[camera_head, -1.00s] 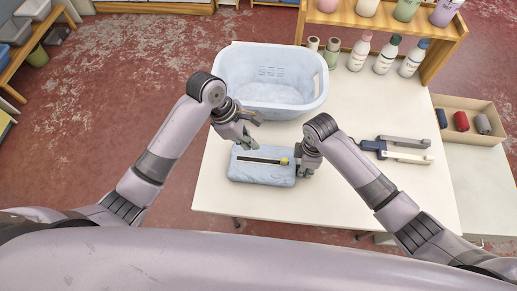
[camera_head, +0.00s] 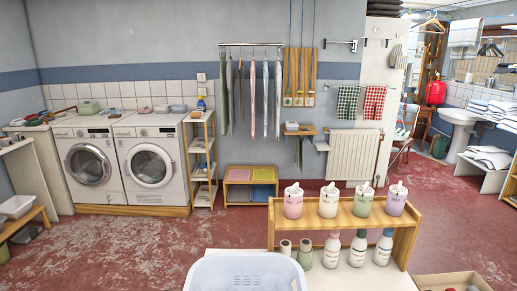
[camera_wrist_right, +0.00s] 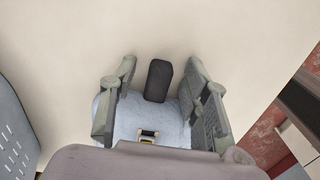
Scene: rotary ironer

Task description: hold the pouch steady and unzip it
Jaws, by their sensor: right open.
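The pouch (camera_wrist_right: 168,117) is light blue and shows only in the right wrist view, partly hidden behind my wrist. A small metal and yellow zip piece (camera_wrist_right: 148,135) shows on its top. A black tab (camera_wrist_right: 158,80) sticks out past the pouch's edge over the pale table. My right gripper (camera_wrist_right: 160,70) is open, with one finger on each side of the pouch's end and the tab between them. I cannot tell whether the fingers touch the pouch. My left gripper is in neither view now.
A pale blue laundry basket (camera_head: 245,272) stands on the table. Behind it is a wooden shelf (camera_head: 345,216) with several bottles. A cardboard box (camera_head: 452,281) stands at the right. The table top (camera_wrist_right: 160,25) beyond the tab is clear.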

